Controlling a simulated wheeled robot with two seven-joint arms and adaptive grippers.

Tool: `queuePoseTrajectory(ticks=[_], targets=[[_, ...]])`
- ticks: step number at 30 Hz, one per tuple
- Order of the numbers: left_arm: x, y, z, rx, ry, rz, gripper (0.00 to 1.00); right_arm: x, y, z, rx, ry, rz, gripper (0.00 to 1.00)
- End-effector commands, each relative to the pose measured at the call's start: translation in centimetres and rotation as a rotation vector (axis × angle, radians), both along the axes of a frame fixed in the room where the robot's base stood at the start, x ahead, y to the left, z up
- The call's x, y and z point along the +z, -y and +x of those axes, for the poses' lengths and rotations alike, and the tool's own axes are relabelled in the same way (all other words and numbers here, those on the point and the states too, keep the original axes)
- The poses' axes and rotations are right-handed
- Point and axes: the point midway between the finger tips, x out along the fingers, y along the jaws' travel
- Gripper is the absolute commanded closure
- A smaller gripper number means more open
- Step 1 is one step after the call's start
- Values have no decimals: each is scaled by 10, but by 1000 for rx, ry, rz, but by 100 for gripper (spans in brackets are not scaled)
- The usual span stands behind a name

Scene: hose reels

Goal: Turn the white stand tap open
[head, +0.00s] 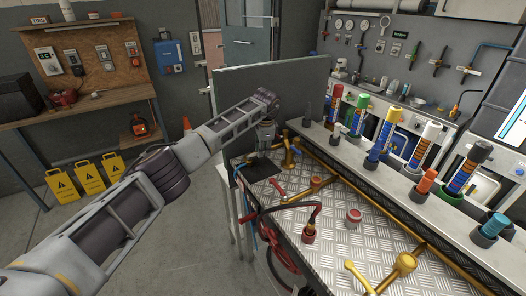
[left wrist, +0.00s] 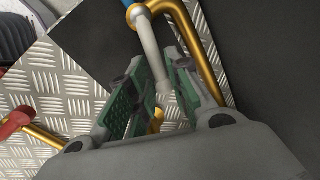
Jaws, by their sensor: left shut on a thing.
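The white tap's lever (left wrist: 149,42) shows in the left wrist view. It is a pale bar that slants down from a round hub with a blue part beside it, next to a curved brass pipe (left wrist: 193,35). My left gripper (left wrist: 157,85) has its green pads on either side of the lever's lower end and is shut on it. In the head view my left gripper (head: 266,143) is at the far left part of the metal bench (head: 335,220), and it hides most of the white tap. My right gripper is not in view.
A red-handled tap (head: 277,187) stands nearer on the bench, beside a dark mat (head: 256,170). A grey ledge (head: 385,180) with several coloured tubes runs behind. A grey panel (head: 285,88) rises behind my gripper.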

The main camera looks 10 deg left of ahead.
Motion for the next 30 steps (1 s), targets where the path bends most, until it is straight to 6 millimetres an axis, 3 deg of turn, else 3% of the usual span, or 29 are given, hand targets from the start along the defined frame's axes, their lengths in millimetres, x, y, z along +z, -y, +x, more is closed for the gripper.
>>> queuePoseTrajectory(ticks=[15, 30], targets=[[0, -5, 13, 244, 0, 0, 100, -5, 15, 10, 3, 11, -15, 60], [0, -8, 15, 289, 0, 0, 100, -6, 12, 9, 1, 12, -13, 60]])
